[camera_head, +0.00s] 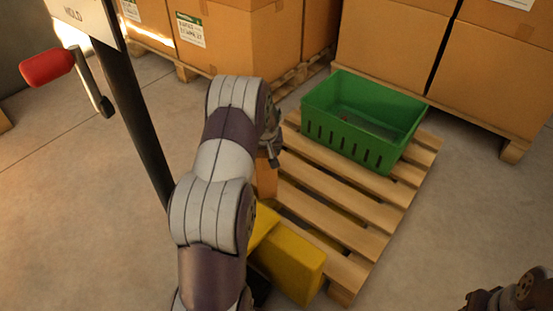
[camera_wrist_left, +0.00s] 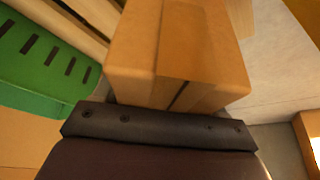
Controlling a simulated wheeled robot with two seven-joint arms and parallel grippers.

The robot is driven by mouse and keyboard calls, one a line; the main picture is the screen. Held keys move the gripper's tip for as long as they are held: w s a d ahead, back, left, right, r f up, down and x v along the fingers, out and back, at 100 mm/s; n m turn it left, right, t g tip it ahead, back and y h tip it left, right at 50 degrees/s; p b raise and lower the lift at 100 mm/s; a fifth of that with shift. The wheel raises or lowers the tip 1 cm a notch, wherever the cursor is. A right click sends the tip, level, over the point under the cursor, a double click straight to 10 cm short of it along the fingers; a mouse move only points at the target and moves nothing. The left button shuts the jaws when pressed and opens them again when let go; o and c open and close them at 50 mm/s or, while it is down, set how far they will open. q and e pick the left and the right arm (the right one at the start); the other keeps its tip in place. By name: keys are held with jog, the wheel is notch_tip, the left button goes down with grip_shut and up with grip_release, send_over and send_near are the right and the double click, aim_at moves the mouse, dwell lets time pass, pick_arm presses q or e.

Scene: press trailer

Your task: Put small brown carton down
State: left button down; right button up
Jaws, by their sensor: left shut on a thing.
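The small brown carton (camera_head: 266,181) is held in my left gripper (camera_head: 269,152), upright and over the left side of the wooden pallet (camera_head: 337,212) in the head view. My arm hides part of it, and I cannot tell whether its bottom touches the slats. In the left wrist view the carton (camera_wrist_left: 180,45) fills the space in front of the dark gripper (camera_wrist_left: 158,128). Part of my right arm's end (camera_head: 512,296) shows at the bottom right corner of the head view; its fingers are not clear.
A green crate (camera_head: 313,129) stands on the pallet's far end; it also shows in the left wrist view (camera_wrist_left: 35,60). Yellow equipment (camera_head: 289,262) is at the near left end. Large cartons (camera_head: 390,42) stand behind. A dark post with a red handle (camera_head: 47,67) is left.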

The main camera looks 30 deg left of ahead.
pick_arm(q)
jog(key=b+x, duration=0.1)
jog(key=x, duration=0.1)
jog(key=b+x, duration=0.3)
jog(key=shift+s+a+f, duration=0.15)
jog(key=shift+a+f, duration=0.2)
jog(key=shift+f, duration=0.05)
jog(key=shift+r, duration=0.2)
jog(key=shift+f, duration=0.1)
jog(key=shift+c, duration=0.4)
grip_release()
jog(key=shift+s+d, duration=0.1)
